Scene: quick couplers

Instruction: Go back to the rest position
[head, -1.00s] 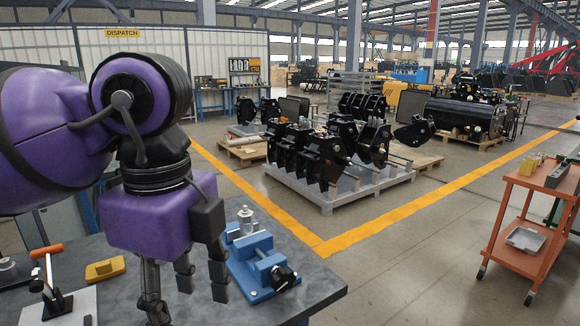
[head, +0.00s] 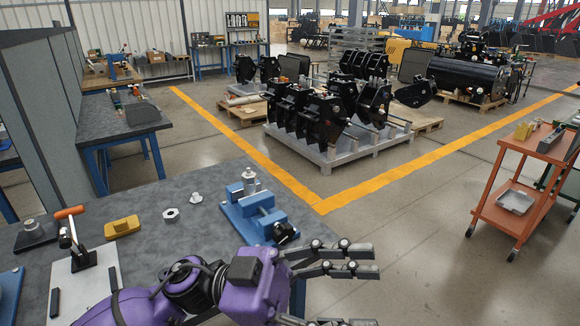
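My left gripper (head: 335,268) shows at the bottom middle of the head view, beyond the front right corner of the grey workbench (head: 165,195). Its dark fingers point right and are spread apart, with nothing between the ones I can see. A lower finger is partly cut off by the picture's bottom edge. My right gripper is not in the picture. A blue vise (head: 262,212) stands on the bench behind my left gripper, with a silver coupler part (head: 249,180) upright at its far end.
On the bench are a hex nut (head: 171,215), a small silver fitting (head: 196,198), a yellow block (head: 122,228) and an orange-handled toggle clamp (head: 74,240). An orange cart (head: 520,190) stands at right. A pallet of black attachments (head: 335,150) is behind. The floor between is clear.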

